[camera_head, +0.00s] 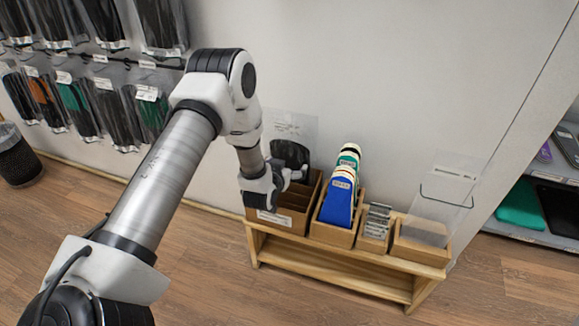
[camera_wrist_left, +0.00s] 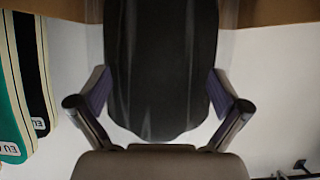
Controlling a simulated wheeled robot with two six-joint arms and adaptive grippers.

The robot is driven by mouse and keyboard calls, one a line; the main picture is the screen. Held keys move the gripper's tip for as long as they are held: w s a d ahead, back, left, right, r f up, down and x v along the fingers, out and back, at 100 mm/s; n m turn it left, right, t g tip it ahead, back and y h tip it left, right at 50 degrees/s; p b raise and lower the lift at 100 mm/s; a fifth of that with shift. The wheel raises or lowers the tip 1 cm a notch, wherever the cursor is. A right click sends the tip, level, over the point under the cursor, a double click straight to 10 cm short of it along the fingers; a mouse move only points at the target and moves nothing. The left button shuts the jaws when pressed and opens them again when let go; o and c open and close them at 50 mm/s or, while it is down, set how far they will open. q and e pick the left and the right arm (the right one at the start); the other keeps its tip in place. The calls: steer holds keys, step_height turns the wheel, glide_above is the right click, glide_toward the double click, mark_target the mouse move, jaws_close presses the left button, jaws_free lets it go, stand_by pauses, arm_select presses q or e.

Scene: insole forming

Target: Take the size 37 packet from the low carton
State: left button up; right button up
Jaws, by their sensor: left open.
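The low carton (camera_head: 312,207) is a brown cardboard box with dividers and a white front label, at the left end of a wooden bench. A clear packet (camera_head: 297,128) with a dark insole stands upright at its back; its size print is too small to read. My left gripper (camera_head: 298,178) is open over the carton, in front of the packet. In the left wrist view the dark insole in the packet (camera_wrist_left: 162,65) lies between the two spread fingers (camera_wrist_left: 160,103), with a gap on both sides. My right gripper is not in view.
Beside the carton, a second carton holds blue and green insoles (camera_head: 338,200). A small box (camera_head: 375,225) and another carton (camera_head: 420,252) with a clear packet (camera_head: 445,200) follow on the wooden bench (camera_head: 330,283). Packets hang on the wall at left; shelves stand at right.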

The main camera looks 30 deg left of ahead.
arm_select(q)
steer(key=c, duration=1.1)
steer(key=shift+o, duration=0.2)
